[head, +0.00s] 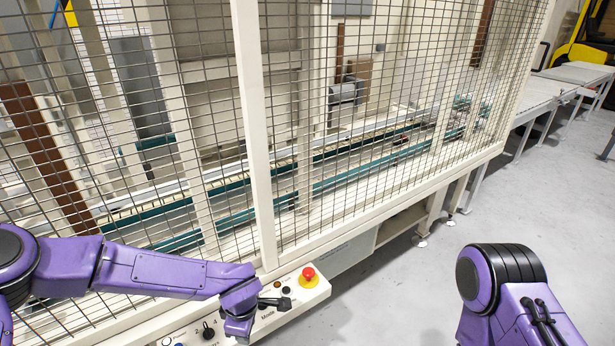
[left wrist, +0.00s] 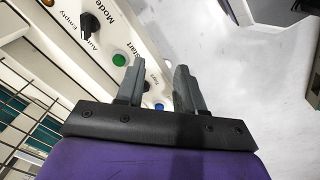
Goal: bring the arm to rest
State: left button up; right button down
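My left arm (head: 160,272) reaches in from the left of the head view, in front of the control panel at the foot of the mesh fence. My left gripper (left wrist: 158,65) shows in the left wrist view with its two grey fingers apart and nothing between them. The panel's buttons and knob appear beyond the fingers; I cannot tell whether a fingertip touches the panel. My right arm (head: 510,290) is at the lower right of the head view, and its gripper is out of view.
The control panel carries a red emergency button (head: 308,275), a black knob (head: 208,329) and a green button (left wrist: 119,60). The mesh fence (head: 258,130) encloses a conveyor with green rails (head: 230,187). Pale tables (head: 520,98) stand at the upper right. Grey floor (head: 420,280) is clear between the arms.

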pick_arm(q)
jog(key=s+a+f+m+t+y, duration=0.3)
jog(key=s+a+f, duration=0.3)
jog(key=s+f, duration=0.3)
jog(key=s+a+f+m, duration=0.2)
jog(key=s+a, duration=0.3)
jog(key=s, duration=0.3)
jog(key=s+a+f+m+g, duration=0.1)
jog(key=s+a+m, duration=0.3)
jog(key=s, duration=0.4)
jog(key=shift+a+f+m, duration=0.4)
jog(key=shift+a+f, duration=0.1)
jog(key=shift+f, duration=0.3)
jog(key=shift+s, duration=0.1)
